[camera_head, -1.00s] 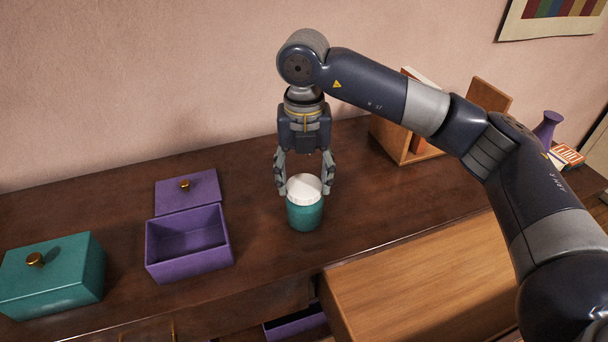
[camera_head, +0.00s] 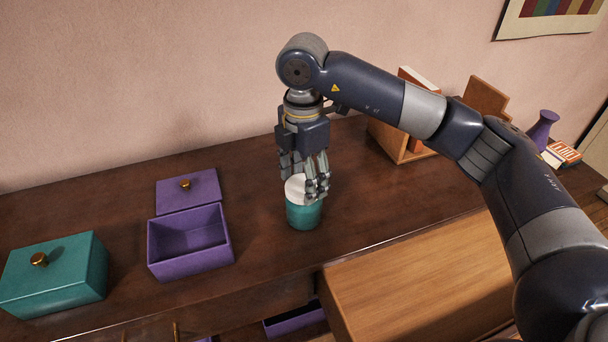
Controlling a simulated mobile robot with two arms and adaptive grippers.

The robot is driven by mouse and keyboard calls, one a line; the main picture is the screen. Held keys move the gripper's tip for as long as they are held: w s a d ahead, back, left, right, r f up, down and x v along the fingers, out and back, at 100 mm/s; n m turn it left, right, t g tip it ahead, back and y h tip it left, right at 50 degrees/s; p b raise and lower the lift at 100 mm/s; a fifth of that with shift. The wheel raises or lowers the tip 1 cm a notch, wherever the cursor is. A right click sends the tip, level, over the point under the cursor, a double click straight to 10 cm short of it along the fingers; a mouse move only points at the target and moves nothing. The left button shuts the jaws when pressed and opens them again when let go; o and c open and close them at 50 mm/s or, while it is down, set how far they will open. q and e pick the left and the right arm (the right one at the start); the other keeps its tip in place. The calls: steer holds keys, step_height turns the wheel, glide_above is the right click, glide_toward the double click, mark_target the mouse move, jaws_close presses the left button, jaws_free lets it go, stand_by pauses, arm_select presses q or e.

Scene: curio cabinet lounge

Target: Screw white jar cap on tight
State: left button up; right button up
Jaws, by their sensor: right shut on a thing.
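A teal jar (camera_head: 304,216) stands upright on the dark wooden cabinet top, near its front edge. The white cap (camera_head: 296,188) sits on top of the jar. My right gripper (camera_head: 302,184) comes down from above and is shut on the white cap, with one finger in front on the right and the other behind on the left. The near finger hides the right part of the cap. How tightly the cap sits cannot be seen. My left gripper is not in view.
An open purple box (camera_head: 190,258) stands left of the jar, its lid (camera_head: 188,190) lying behind it. A teal lidded box (camera_head: 55,285) is at far left. A wooden book holder (camera_head: 388,140) and a purple vase (camera_head: 542,130) stand at right. A lighter wooden surface (camera_head: 420,280) is in front.

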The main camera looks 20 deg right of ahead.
steer(key=shift+s+f, duration=0.15)
steer(key=shift+f, duration=0.2)
steer(key=o, duration=1.3)
steer(key=shift+o, duration=0.5)
steer(key=shift+w, duration=0.2)
steer(key=shift+s+r, duration=0.1)
steer(key=shift+r, duration=0.05)
